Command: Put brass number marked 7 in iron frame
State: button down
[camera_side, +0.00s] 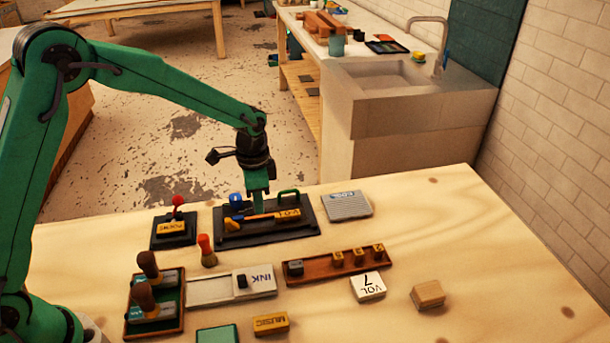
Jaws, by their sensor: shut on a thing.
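The dark iron frame (305,233) lies flat toward the back of the table. A brass piece with lettering (288,214) sits in its right part, and a green handle stands at its back right. My gripper (259,210) points down over the middle of the frame, shut on a small piece that the fingers mostly hide; its marking cannot be read. A brown wooden rack (315,272) in front of the frame holds a dark block (295,267) and several small brass numbers (358,256), too small to read surely. A white card (368,287) reads VOL 7.
A red-knobbed stamp block (174,229) stands left of the frame and a grey plate (347,205) right of it. The right table side is clear.

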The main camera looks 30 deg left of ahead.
jog(key=shift+f, duration=1.9)
jog(key=shift+f, duration=0.15)
jog(key=c, duration=1.3)
grip_release()
jog(key=shift+c, duration=0.2)
notch_tip(320, 180, up, 11)
jog(key=shift+r, duration=0.65)
